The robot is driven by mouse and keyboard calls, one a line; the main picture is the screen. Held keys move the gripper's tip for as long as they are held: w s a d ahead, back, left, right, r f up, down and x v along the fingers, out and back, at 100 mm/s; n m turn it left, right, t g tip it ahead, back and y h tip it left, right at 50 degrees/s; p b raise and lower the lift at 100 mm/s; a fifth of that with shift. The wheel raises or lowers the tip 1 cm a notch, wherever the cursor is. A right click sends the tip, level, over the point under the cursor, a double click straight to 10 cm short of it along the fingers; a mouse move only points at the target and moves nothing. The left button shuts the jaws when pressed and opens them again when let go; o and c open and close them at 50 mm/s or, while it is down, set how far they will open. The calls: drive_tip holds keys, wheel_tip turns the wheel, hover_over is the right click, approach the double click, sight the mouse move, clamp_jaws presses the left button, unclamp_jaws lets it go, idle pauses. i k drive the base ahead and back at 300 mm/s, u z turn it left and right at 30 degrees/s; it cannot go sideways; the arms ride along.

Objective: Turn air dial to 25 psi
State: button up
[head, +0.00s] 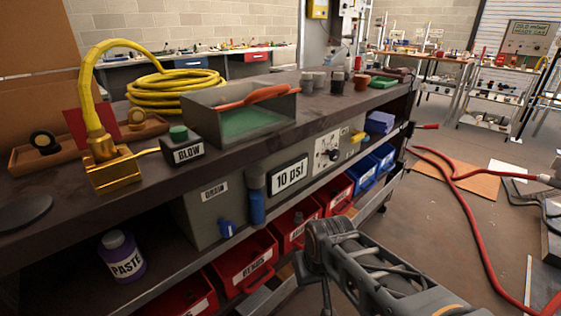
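The air dial (328,148) is a white plate with tick marks and a dark knob in its middle, on the front of the grey control box under the bench top. The knob's exact pointing is too small to read. Left of it, a white display (289,175) reads "10 psi". My gripper (312,270) is at the lower middle, at the end of my arm, in front of the red bins and lower in the picture than the dial. It looks apart from the dial. Its fingers are dark and partly hidden, so their opening is unclear.
Red bins (243,262) and blue bins (364,171) line the shelf below. The bench top (330,105) overhangs the panel. A red hose (470,215) lies on the floor at right.

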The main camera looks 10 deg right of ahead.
sight(334, 154)
drive_tip(key=z, duration=2.05)
drive_tip(key=i, duration=0.45)
drive_tip(key=u, duration=2.25)
